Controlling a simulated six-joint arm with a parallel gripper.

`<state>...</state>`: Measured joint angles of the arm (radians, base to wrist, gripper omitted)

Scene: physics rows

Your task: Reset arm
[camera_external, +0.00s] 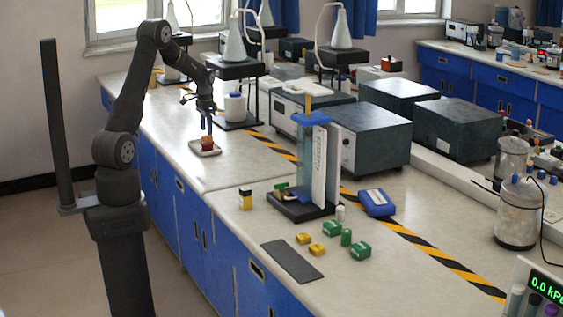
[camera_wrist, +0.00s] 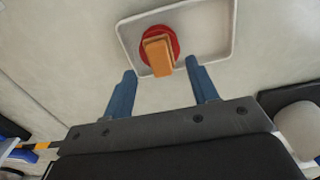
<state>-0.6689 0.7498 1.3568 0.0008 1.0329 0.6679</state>
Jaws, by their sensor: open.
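My gripper (camera_wrist: 161,92) is open, with its two blue fingers apart and nothing between them in the wrist view. In the external view my gripper (camera_external: 208,127) points down over a small white tray (camera_external: 205,152) on the bench. On the tray sits a red round piece (camera_wrist: 174,33) with an orange block (camera_wrist: 158,56) on it or against it; I cannot tell which. The fingertips appear close above the tray's near edge in the wrist view. The tray rim (camera_wrist: 231,30) is pale and shallow.
A white cylinder (camera_external: 233,107) stands right of my gripper. Dark instrument boxes (camera_external: 371,137) stand further right. A blue-topped column apparatus (camera_external: 312,165), yellow blocks (camera_external: 317,250), green blocks (camera_external: 360,251) and a dark mat (camera_external: 292,261) are nearer. The bench between tray and column is mostly clear.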

